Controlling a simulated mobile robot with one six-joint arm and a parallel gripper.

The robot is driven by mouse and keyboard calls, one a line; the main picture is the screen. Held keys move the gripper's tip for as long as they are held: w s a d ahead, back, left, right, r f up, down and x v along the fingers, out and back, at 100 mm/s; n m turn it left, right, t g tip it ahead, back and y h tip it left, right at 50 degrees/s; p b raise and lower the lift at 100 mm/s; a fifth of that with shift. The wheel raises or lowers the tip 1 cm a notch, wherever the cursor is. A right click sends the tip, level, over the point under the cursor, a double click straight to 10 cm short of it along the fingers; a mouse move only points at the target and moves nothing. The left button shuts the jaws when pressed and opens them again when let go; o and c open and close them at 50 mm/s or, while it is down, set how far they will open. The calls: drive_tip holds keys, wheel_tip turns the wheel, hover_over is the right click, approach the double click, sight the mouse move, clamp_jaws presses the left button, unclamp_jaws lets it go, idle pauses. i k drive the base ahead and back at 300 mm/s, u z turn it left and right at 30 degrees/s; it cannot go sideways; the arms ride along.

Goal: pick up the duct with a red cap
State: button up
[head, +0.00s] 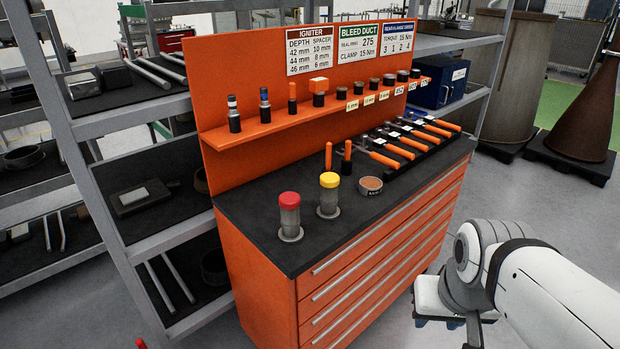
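The duct with a red cap (290,217) stands upright on the dark top of the orange cabinet, near its left front corner. Its body is grey with a wider foot at the bottom. A similar duct with a yellow cap (329,195) stands upright just to its right and a little behind. My arm is at the lower right, in front of the cabinet and well apart from both ducts. My gripper (473,328) points down beside the drawers and is partly cut off by the bottom edge. Its fingers are too unclear to tell their opening.
A small round tin (370,186) and rows of orange-handled tools (405,147) sit on the right of the cabinet top (262,199). An orange back panel with a ledge (240,133) of small parts rises behind. Grey shelves (165,225) stand left.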

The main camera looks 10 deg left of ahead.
sight(291, 231)
drive_tip(key=u, duration=0.4)
drive_tip(key=i, duration=0.95)
drive_tip(key=u, duration=0.65)
